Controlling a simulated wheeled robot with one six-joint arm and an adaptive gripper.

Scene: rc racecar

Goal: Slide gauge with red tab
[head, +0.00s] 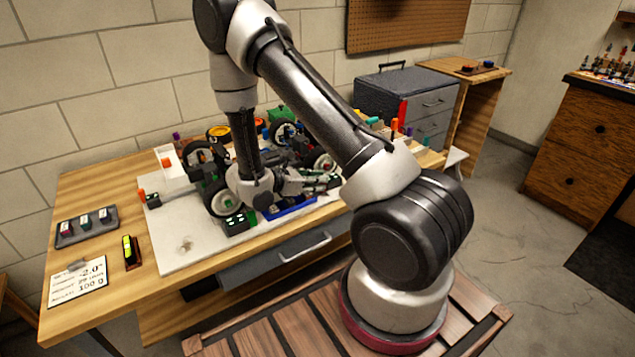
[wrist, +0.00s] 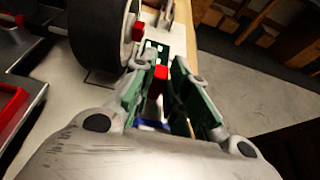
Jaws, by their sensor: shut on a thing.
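The gauge (wrist: 153,50) is a dark green block with white marks, standing beside a black tyre in the wrist view. Its red tab (wrist: 161,72) rises between the fingers of my gripper (wrist: 161,82). The fingers stand on both sides of the tab, closed on it; the exact contact is partly hidden by the finger pads. In the head view my gripper (head: 322,182) reaches low to the right, by the car's right-hand wheel (head: 323,163). The red tab cannot be made out there.
The racecar stands on a white board (head: 180,245) on the wooden table. Another green block (head: 238,222) sits by the front-left wheel (head: 217,198). A grey tray (head: 87,238), a yellow-green level (head: 130,250) and a card (head: 78,283) lie left. The board's front left is mostly clear.

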